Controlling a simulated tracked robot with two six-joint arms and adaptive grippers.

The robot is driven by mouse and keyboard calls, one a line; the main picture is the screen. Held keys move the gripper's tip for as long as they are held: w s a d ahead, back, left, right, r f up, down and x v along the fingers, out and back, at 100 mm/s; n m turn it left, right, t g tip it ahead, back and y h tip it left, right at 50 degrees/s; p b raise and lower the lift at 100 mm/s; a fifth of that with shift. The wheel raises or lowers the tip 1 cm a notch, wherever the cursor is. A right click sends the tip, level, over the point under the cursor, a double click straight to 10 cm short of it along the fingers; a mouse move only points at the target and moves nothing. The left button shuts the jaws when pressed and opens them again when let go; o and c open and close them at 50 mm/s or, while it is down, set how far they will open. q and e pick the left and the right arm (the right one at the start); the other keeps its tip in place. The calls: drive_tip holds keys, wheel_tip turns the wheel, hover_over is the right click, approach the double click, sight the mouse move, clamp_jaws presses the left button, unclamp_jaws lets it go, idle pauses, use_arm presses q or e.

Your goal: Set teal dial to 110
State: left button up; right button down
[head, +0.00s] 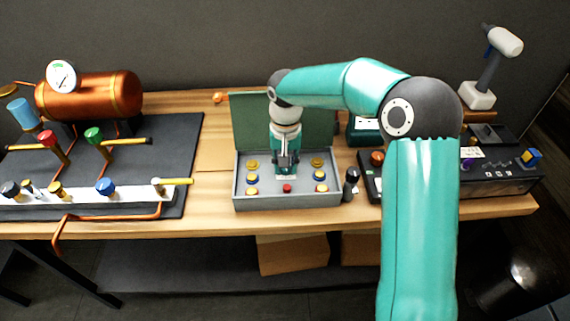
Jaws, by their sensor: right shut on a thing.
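My right gripper (286,163) reaches down into the open grey box (287,201) at the middle of the bench. It is shut on what seems to be the teal dial, at the middle of the box's panel. The fingers hide most of the dial, and I cannot read its setting. A small pale plate (286,177) shows just in front of the fingers. Several yellow and blue knobs (252,179) and one red button (287,188) surround the gripper on the panel. My left gripper is not in view.
The box's dark green lid (250,115) stands open behind the gripper. A copper boiler (110,95) with a gauge (61,76) and valves stands at the left. A black console (500,178) lies at the right, partly behind my arm. A dark-handled tool (350,184) stands beside the box.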

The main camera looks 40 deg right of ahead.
drive_tip(key=n, duration=0.5)
drive_tip(key=shift+w, duration=0.1)
drive_tip(key=shift+r+n, duration=0.1)
drive_tip(key=shift+n, duration=2.4)
drive_tip(key=shift+w, duration=0.1)
drive_tip(key=c, duration=1.1)
unclamp_jaws()
drive_tip(key=shift+o, duration=1.1)
wheel_tip(320, 180, up, 12)
